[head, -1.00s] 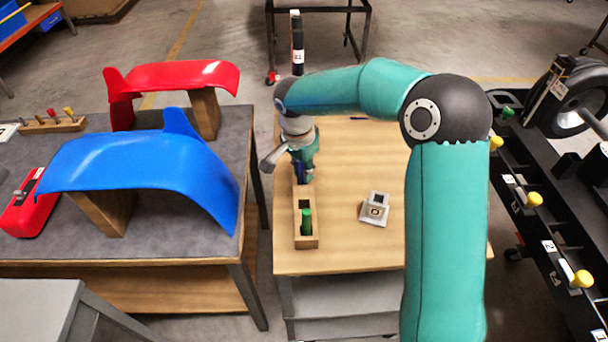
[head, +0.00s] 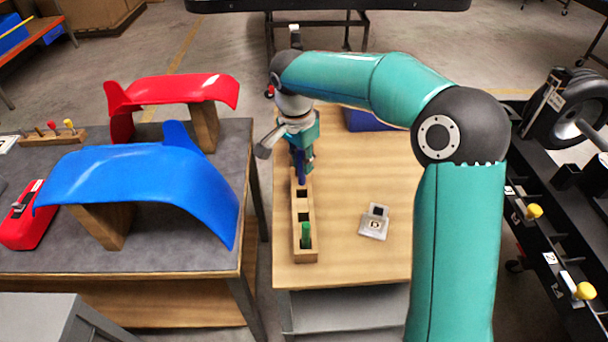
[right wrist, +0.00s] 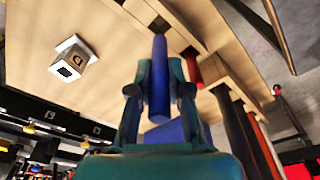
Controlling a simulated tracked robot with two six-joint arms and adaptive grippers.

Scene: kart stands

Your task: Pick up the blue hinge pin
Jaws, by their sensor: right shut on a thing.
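The blue hinge pin (head: 301,176) is upright in my right gripper (head: 302,160), over the far part of a long wooden rack (head: 305,256). In the right wrist view, the two fingers (right wrist: 159,88) are closed on both sides of the blue pin (right wrist: 159,62). The pin's lower end is close to the rack; I cannot tell whether it is fully clear of its hole. A green pin (head: 305,236) stands in the rack's near hole, with an empty-looking dark hole behind it. My left gripper is not in view.
A small grey block with a square hole (head: 375,221) lies on the wooden table (head: 345,262), right of the rack. A blue bin (head: 364,120) sits behind my arm. Blue (head: 140,180) and red (head: 175,90) fenders stand on the left bench. A dark rack with yellow knobs (head: 534,211) is at right.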

